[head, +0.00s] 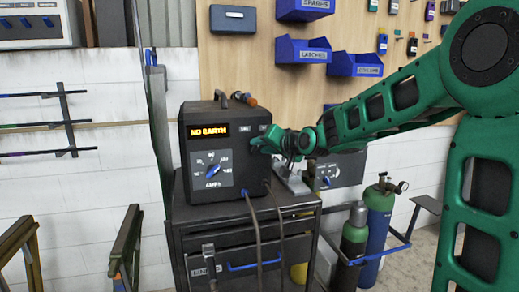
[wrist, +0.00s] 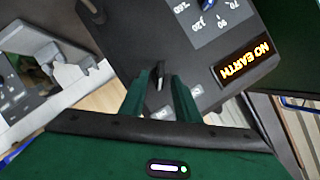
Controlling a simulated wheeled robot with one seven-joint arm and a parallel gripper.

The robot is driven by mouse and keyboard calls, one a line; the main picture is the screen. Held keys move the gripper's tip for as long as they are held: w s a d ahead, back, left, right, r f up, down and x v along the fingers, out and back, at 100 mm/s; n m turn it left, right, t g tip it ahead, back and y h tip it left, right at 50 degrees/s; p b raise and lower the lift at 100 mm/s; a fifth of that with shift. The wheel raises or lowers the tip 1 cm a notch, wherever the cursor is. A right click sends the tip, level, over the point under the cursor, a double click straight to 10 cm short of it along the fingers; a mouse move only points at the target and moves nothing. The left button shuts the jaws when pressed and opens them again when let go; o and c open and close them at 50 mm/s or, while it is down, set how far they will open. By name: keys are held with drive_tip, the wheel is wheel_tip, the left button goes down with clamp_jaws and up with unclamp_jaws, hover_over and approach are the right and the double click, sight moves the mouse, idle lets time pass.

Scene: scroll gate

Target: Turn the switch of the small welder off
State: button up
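The small welder (head: 222,195) is a dark box on a cart, with a lit orange "NO EARTH" display (head: 208,130) and a blue AMPS knob (head: 213,169). The display (wrist: 245,62) also shows in the wrist view, upside down. My gripper (head: 260,143) is at the upper right of the welder's front, right of the display. In the wrist view my two green fingers (wrist: 161,76) are a little apart, with a small light lever-like piece (wrist: 160,82) between them. It looks like a switch; its position and any contact with the fingers are unclear.
The dark cart (head: 240,232) has drawers and a blue handle, and cables hang down its front. Gas cylinders (head: 378,215) stand to the right. A dark panel with a blue knob (head: 326,180) is behind my arm. Blue bins (head: 302,50) hang on the wall.

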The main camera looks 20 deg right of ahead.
drive_tip(key=shift+w+a+f, duration=0.1)
drive_tip(key=shift+w+a, duration=0.05)
drive_tip(key=shift+w, duration=0.3)
clamp_jaws()
drive_tip(key=shift+a+f+n+h, duration=0.1)
drive_tip(key=shift+a+n+h, duration=0.2)
drive_tip(key=shift+n+h, duration=1.25)
drive_tip(key=shift+a+r+n+h, duration=0.1)
drive_tip(key=shift+a+n+h, duration=0.2)
drive_tip(key=shift+n+h, duration=1.25)
drive_tip(key=shift+a+f+n+h, duration=0.1)
drive_tip(key=shift+a+n+h, duration=0.4)
drive_tip(key=shift+n, duration=1.8)
drive_tip(key=shift+d, duration=0.2)
